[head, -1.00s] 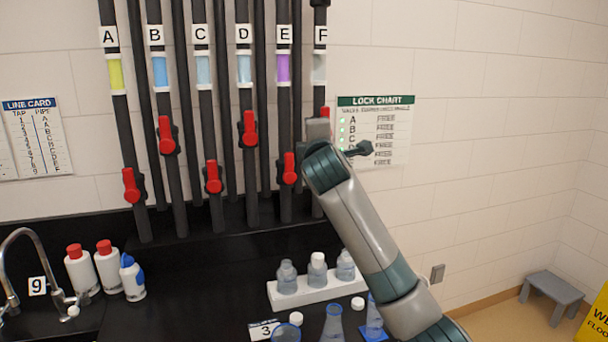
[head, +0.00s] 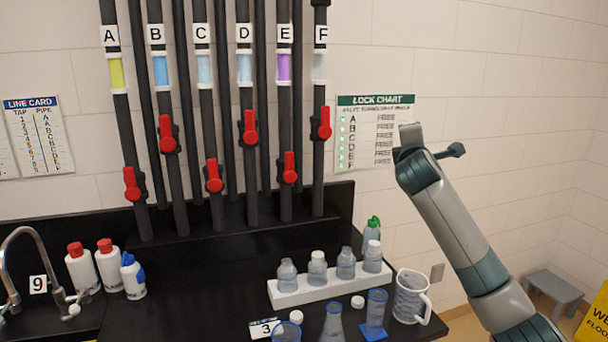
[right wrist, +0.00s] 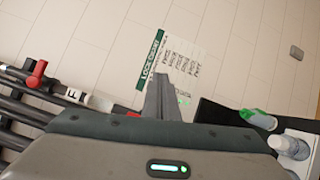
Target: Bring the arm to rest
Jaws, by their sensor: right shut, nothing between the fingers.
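My right arm comes in from the lower right of the head view. Its gripper (head: 410,132) is raised in front of the wall, just right of the lock chart (head: 375,132). In the right wrist view the fingers of the right gripper (right wrist: 163,98) are together and hold nothing. The gripper is apart from the pipes, and the red valve handle on pipe F (head: 324,123) stands clear to its left. My left gripper is not in view.
Pipes A to F carry red handles. A grey stool (head: 553,296) stands on the floor at right.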

